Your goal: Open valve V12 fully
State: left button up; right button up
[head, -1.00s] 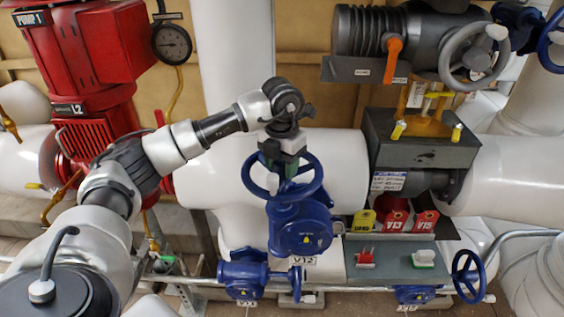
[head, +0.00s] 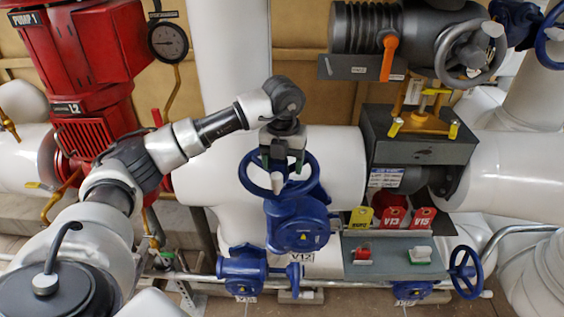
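Valve V12 has a blue handwheel (head: 312,190) on a blue body (head: 297,225), with a white V12 tag (head: 301,257) below it. A pale knob (head: 277,186) stands near the wheel's left-middle part. My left gripper (head: 280,168) points down over the wheel. Its two dark fingers with green pads look spread apart, one on either side above the knob. It looks open and holds nothing that I can see. Whether a fingertip touches the wheel is unclear. My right gripper is not in view.
A grey shelf (head: 395,262) with red and yellow tags (head: 393,218) is right of V12. Smaller blue valves (head: 243,270) sit below. A grey handwheel (head: 470,55) is at upper right. A red pump (head: 85,60) and gauge (head: 168,42) are at upper left.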

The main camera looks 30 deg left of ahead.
pick_arm(q)
jog(key=shift+s+a+f, duration=0.25)
jog(key=shift+f, duration=0.1)
jog(key=shift+r, duration=0.1)
jog(key=shift+r+p, duration=0.3)
jog(key=r+p, duration=0.2)
jog(key=r, duration=0.1)
jog(key=r+p, duration=0.1)
jog(key=r, duration=0.1)
jog(key=shift+s+a+r+p, duration=0.1)
jog(key=shift+a+r+p, duration=0.15)
jog(key=shift+a+p, duration=0.1)
jog(key=shift+d+r, duration=0.15)
jog(key=shift+r, duration=0.15)
jog(key=shift+r, duration=0.1)
notch_tip(320, 180, up, 6)
jog(key=p, duration=0.4)
